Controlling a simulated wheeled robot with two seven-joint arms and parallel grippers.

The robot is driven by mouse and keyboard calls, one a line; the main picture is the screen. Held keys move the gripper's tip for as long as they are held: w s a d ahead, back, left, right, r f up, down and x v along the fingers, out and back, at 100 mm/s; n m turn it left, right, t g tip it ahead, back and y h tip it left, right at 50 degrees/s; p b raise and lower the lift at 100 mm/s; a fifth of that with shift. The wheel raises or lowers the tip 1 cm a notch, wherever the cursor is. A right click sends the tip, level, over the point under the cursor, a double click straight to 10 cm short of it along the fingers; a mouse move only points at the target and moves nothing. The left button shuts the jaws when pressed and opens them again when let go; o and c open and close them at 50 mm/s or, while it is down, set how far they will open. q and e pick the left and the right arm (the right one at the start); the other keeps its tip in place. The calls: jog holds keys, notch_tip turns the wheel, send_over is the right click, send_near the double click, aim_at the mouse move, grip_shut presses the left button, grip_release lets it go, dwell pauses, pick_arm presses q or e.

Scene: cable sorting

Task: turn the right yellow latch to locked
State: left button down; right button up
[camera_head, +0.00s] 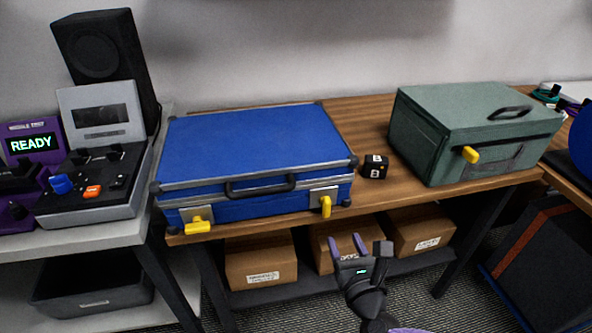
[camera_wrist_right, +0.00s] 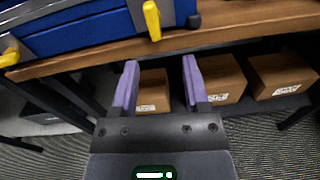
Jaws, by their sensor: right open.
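A closed blue case (camera_head: 255,137) lies on the wooden table. On its front are two yellow latches. The right yellow latch (camera_head: 326,206) hangs upright on its metal plate and also shows near the top of the right wrist view (camera_wrist_right: 152,20). The left yellow latch (camera_head: 197,226) lies nearly level; part of it shows at the left in the wrist view (camera_wrist_right: 9,57). My right gripper (camera_head: 346,243) is open and empty, in front of and below the table edge, apart from the right latch. It also shows in the wrist view (camera_wrist_right: 160,64). My left gripper is out of view.
A green case (camera_head: 420,112) with a yellow latch (camera_head: 470,154) stands right of the blue case. The table edge (camera_wrist_right: 235,28) lies just ahead of my right gripper, with cardboard boxes (camera_head: 262,262) on the shelf below.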

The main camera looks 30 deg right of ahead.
aim_at(328, 208)
jog(key=shift+n, duration=0.6)
jog(key=b+x, duration=0.1)
jog(key=x, duration=0.5)
jog(key=a+r+b+x, duration=0.1)
jog(key=x, duration=0.2)
jog(key=shift+w+d+r+b, duration=0.1)
jog(key=shift+w+b, duration=0.05)
jog(key=shift+b, duration=0.2)
jog(key=shift+w+d+r+t+y, duration=0.15)
jog(key=shift+w+t+y, duration=0.15)
jog(key=shift+w, duration=0.35)
pick_arm(q)
jog(key=shift+s+a+f, duration=0.1)
jog(key=shift+s+f, duration=0.1)
jog(key=shift+f, duration=0.3)
jog(key=shift+s+a+f, duration=0.1)
jog(key=shift+s+f, duration=0.1)
jog(key=shift+f, duration=0.25)
pick_arm(e)
grip_shut()
